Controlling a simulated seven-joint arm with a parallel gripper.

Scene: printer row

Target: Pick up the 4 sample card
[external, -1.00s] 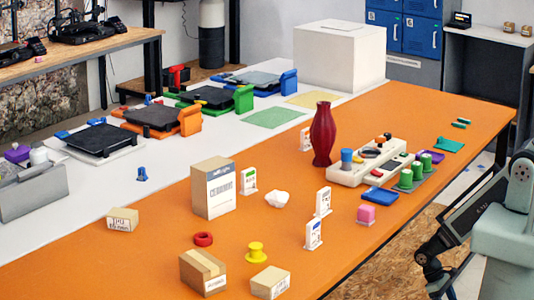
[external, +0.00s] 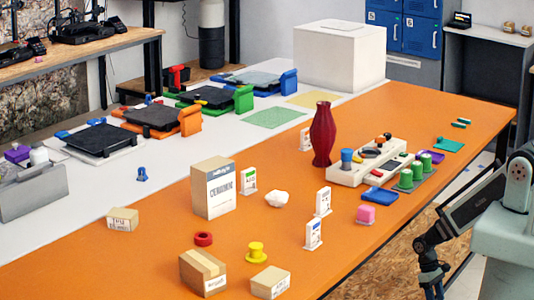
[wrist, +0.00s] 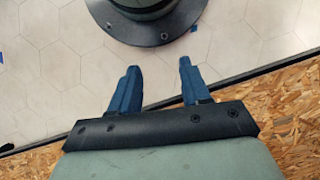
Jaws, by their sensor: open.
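My gripper (external: 434,292) hangs off the table's near right side, well apart from all the cards. In the wrist view its two blue fingers (wrist: 157,67) are spread and empty, over the floor.
Small boxes (external: 203,272), a yellow spool (external: 257,252) and a red ring (external: 203,239) lie in front.

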